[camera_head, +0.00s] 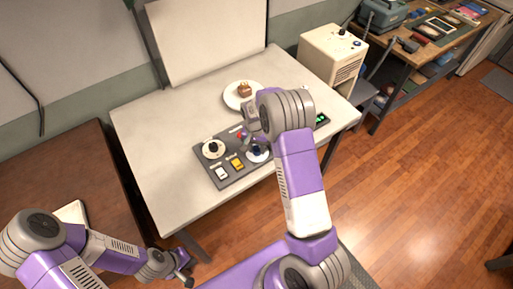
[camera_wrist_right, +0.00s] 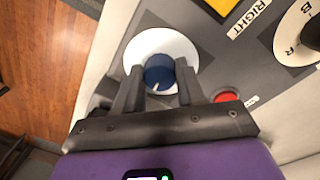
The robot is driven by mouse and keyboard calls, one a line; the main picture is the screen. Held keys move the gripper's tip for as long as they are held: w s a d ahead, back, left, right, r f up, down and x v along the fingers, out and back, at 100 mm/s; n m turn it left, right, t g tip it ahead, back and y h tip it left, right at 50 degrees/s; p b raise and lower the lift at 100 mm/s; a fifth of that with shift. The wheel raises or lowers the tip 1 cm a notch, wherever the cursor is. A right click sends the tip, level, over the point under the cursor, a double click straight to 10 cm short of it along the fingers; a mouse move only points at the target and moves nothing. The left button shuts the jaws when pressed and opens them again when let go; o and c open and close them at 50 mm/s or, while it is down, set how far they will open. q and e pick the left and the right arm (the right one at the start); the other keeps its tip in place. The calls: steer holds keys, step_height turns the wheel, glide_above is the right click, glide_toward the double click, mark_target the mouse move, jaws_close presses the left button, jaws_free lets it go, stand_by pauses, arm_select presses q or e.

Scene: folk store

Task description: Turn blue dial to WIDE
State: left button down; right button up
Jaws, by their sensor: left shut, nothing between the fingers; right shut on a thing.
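The blue dial (camera_wrist_right: 158,74) sits on a round white plate (camera_wrist_right: 152,42) on the grey control panel (camera_head: 206,165). A short pale mark shows on the dial's face; I cannot read any label around it. In the head view the blue dial (camera_head: 256,150) is partly covered by my right arm. My right gripper (camera_wrist_right: 157,66) is shut on the dial, one finger at each side. My left gripper (camera_head: 187,279) is shut and empty, low in front of the white table, away from the panel.
The panel also has a black dial (camera_head: 213,148), a white switch (camera_head: 221,173), a yellow switch (camera_head: 237,163) and a red button (camera_wrist_right: 226,96). A plate (camera_head: 232,101) with a brown item stands behind it on the white table (camera_head: 150,130). The table's left part is clear.

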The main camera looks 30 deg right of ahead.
steer(key=n+b, duration=0.1)
steer(key=n, duration=0.3)
steer(key=shift+n, duration=0.3)
steer(key=n, duration=0.3)
steer(key=shift+d+n+b, duration=0.15)
steer(key=shift+n+b, duration=0.15)
steer(key=n, duration=0.3)
steer(key=shift+s+n+t, duration=0.1)
steer(key=shift+n+t, duration=0.2)
steer(key=shift+n, duration=1.9)
steer(key=shift+d, duration=0.1)
steer(key=o, duration=1)
steer(key=shift+o, duration=0.2)
